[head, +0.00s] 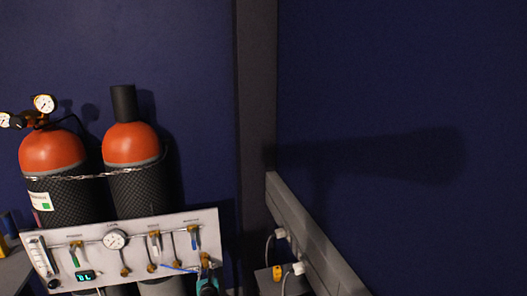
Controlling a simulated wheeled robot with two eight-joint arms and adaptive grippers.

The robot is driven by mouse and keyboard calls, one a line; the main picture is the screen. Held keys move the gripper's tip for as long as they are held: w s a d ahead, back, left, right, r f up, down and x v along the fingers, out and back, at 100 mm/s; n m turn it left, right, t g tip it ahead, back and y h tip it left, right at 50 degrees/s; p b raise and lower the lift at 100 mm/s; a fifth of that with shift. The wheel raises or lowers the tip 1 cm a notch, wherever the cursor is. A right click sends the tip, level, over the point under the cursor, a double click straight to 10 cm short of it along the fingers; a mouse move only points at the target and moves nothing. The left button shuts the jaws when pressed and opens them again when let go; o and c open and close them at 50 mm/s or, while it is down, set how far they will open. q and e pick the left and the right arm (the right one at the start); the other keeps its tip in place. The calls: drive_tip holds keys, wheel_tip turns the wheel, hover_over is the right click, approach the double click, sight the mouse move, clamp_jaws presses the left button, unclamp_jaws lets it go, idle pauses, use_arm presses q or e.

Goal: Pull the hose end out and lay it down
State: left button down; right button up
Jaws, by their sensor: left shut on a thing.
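A white gas panel (135,232) stands in front of two orange-topped cylinders at the lower left. It carries a round gauge, a flow tube, a small lit display and several brass fittings with valve handles. A thin blue hose (178,267) runs along the panel's lower right part towards a brass fitting. My left gripper (206,272), dark with teal parts, is at the panel's lower right corner, at the bottom edge of the view. It is shut on what seems to be the hose end, which is mostly hidden by the fingers. My right gripper is out of view.
The cylinders (50,152) (132,145) are held by a chain, with gauges (44,103) on the left one. A dark post (256,120) and a grey wall rail (305,230) with white plugs (298,268) stand to the right. A grey surface (14,272) shows at the lower left.

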use_arm(q)
drive_tip(key=shift+s+d+f, duration=0.15)
drive_tip(key=shift+s+d, duration=0.1)
drive_tip(key=shift+s, duration=0.7)
drive_tip(key=shift+s+d+f, duration=0.1)
drive_tip(key=shift+s+d, duration=0.2)
drive_tip(key=shift+s, duration=0.6)
drive_tip(key=shift+s+d+f, duration=0.15)
drive_tip(key=shift+s+d, duration=0.1)
drive_tip(key=shift+s, duration=0.7)
